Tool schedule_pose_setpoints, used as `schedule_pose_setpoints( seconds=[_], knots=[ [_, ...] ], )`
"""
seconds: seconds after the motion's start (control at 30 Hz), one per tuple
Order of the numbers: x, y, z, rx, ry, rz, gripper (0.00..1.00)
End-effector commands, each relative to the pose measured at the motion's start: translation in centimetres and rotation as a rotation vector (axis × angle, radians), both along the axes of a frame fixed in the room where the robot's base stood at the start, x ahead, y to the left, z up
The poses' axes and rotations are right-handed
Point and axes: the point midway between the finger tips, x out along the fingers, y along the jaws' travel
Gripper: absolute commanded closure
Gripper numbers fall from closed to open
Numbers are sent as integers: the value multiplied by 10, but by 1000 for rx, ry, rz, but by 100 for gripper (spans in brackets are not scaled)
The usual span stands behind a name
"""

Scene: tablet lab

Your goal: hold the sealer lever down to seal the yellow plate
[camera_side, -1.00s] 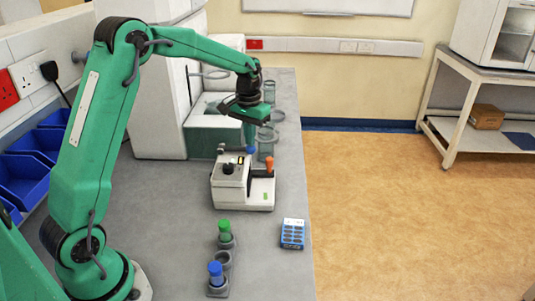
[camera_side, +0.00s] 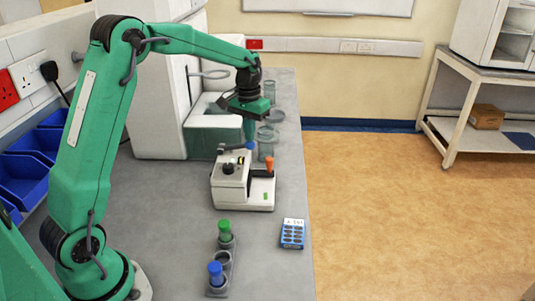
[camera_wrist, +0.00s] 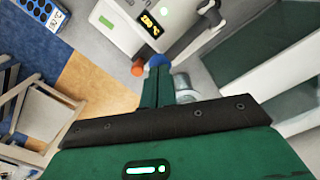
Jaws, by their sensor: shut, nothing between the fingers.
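The sealer (camera_side: 230,190) is a small white machine on the bench, with a dark lever ending in a blue knob (camera_side: 250,145) at its back. In the wrist view the blue knob (camera_wrist: 158,61) is just beyond my fingertips. My gripper (camera_side: 249,138) points down, shut and empty, right above or against the knob; I cannot tell if they touch. My closed green fingers also show in the wrist view (camera_wrist: 156,76). The lever looks raised, roughly level. An orange knob (camera_side: 270,163) stands on the sealer's right side. I cannot make out a yellow plate.
Clear glass vessels (camera_side: 266,146) stand behind the sealer, near the bench's right edge. A large white machine (camera_side: 155,100) is at the back left.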

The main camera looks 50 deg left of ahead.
Motion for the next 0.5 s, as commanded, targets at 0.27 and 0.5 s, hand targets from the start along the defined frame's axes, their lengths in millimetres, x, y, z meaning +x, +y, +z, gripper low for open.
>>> schedule_pose_setpoints(
  seconds=[0.27,0.5],
  knots=[
    [0,0,2,1,-2,0,100],
    [-1,1,11,1,-3,0,100]
  ],
)
